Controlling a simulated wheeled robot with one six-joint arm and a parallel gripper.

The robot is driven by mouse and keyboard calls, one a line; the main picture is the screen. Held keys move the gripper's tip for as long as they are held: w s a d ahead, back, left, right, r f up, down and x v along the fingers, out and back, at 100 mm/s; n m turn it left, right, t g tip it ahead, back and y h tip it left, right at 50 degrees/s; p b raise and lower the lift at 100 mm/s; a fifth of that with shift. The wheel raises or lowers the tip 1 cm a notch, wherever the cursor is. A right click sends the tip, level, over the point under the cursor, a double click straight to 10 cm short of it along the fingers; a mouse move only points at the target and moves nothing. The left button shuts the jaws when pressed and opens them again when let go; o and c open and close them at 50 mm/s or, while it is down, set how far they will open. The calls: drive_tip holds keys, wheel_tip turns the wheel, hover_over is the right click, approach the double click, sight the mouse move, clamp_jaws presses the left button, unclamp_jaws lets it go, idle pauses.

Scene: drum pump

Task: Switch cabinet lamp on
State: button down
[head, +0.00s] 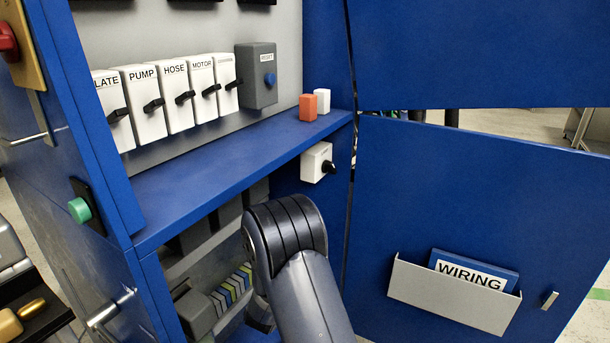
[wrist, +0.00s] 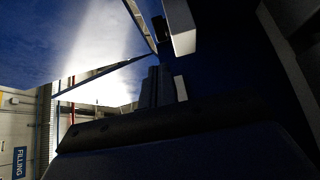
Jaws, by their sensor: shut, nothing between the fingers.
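The cabinet is blue, and a small white switch box (head: 317,162) with a black knob (head: 329,167) sits on its right inner wall, just under the blue shelf (head: 240,185). Its small label is too small to read. My gripper (wrist: 159,86) shows in the wrist view as two dark fingers, shut and empty. A white box (wrist: 181,25) with a dark knob (wrist: 161,29) beside it, likely the same switch, is just above the fingertips there, apart from them. In the head view my own arm hides the gripper. I cannot see a lamp.
Above the shelf are white breakers (head: 145,100) marked PUMP, HOSE and MOTOR and a grey RESET box (head: 257,76). An orange block (head: 308,107) and a white block (head: 323,101) stand on the shelf. The open lower door (head: 480,190) carries a WIRING holder (head: 455,293).

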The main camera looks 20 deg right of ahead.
sight(328, 167)
drive_tip(key=b+x, duration=0.1)
drive_tip(key=x, duration=1.3)
drive_tip(key=shift+w+a, duration=0.1)
drive_tip(key=shift+r, duration=0.15)
